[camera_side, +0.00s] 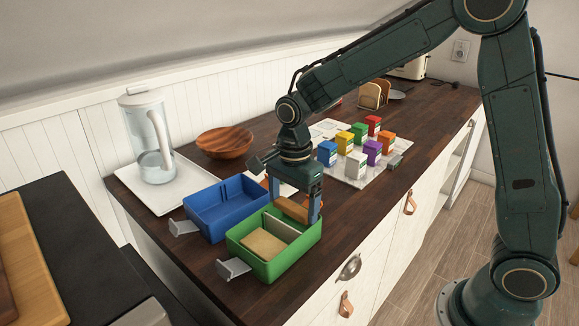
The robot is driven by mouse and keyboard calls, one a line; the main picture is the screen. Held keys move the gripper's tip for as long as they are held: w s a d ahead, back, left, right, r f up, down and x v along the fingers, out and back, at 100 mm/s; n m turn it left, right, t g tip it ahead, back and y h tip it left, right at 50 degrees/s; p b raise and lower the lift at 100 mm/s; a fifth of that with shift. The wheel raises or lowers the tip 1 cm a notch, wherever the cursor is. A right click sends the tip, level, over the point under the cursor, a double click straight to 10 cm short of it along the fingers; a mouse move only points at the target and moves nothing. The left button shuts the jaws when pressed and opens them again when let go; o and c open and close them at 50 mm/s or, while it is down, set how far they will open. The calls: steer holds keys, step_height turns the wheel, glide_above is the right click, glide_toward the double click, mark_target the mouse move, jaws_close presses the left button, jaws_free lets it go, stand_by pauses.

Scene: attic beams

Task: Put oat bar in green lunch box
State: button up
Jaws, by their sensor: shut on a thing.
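The green lunch box (256,268) stands open on the dark wooden counter. A divider splits it, and a tan slab of food (262,245) lies in its near left compartment. My gripper (296,207) points down over the box's far right compartment, shut on the brown oat bar (291,209). The bar is at or just above that compartment's rim; I cannot tell whether it touches the box. The gripper hides part of the far compartment.
An empty open blue lunch box (213,219) stands close behind the green one. A glass pitcher (158,145) on a white tray (129,179), a wooden bowl (224,142) and several small coloured cartons (357,162) stand farther back. The counter's front edge is near the green box.

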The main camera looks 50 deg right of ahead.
mark_target(294, 207)
steer(key=o, duration=0.9)
steer(key=shift+s+f, duration=0.2)
steer(key=shift+f, duration=0.05)
steer(key=shift+r, duration=0.15)
steer(key=shift+w+r, duration=0.1)
steer(key=shift+r, duration=6.5)
